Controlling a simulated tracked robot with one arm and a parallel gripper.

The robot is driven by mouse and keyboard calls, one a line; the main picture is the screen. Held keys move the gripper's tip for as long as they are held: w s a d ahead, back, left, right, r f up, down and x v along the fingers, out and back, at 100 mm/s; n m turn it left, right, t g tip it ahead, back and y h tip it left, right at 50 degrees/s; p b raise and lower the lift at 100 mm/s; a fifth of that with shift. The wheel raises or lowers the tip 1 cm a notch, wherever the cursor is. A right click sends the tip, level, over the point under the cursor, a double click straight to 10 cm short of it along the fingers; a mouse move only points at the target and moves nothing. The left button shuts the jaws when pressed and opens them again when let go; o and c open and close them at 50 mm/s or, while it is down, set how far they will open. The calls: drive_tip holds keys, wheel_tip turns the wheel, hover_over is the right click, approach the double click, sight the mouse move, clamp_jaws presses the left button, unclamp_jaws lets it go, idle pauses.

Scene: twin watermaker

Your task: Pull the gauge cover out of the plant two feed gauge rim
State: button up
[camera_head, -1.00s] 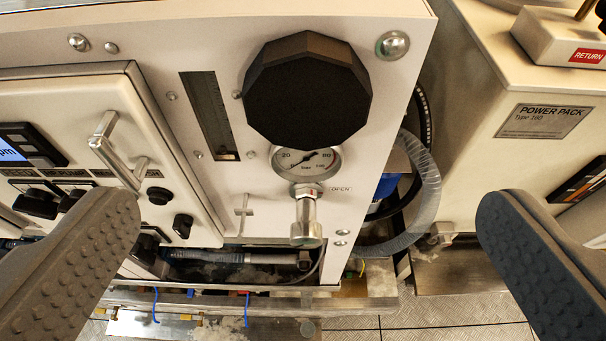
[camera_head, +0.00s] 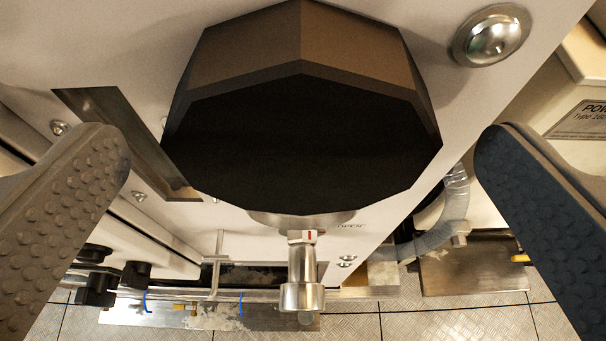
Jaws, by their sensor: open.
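The gauge cover is a black faceted cap (camera_head: 302,140) on the white panel, large in the upper middle of the view. It hides the gauge face behind it; only a bit of the metal rim (camera_head: 300,220) shows under its lower edge. My gripper (camera_head: 302,175) is open. Its left finger stands to the left of the cover and its right finger to the right, with a gap on both sides. Neither finger appears to touch the cover.
A metal valve fitting (camera_head: 302,275) sticks out below the cover. A large domed bolt (camera_head: 491,36) is at the upper right of the panel. A slotted flow tube window (camera_head: 125,140) lies at left. A clear hose (camera_head: 445,215) and the power pack (camera_head: 580,120) are at right.

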drive_tip(key=shift+x, duration=1.05)
drive_tip(key=c, duration=1.1)
drive_tip(key=shift+o, duration=0.2)
drive_tip(key=shift+s+b, duration=0.3)
drive_tip(key=shift+s, duration=0.55)
drive_tip(key=shift+s+r+b, duration=0.1)
drive_tip(key=shift+s+b, duration=0.4)
drive_tip(key=shift+s, duration=0.75)
drive_tip(key=shift+a, duration=0.1)
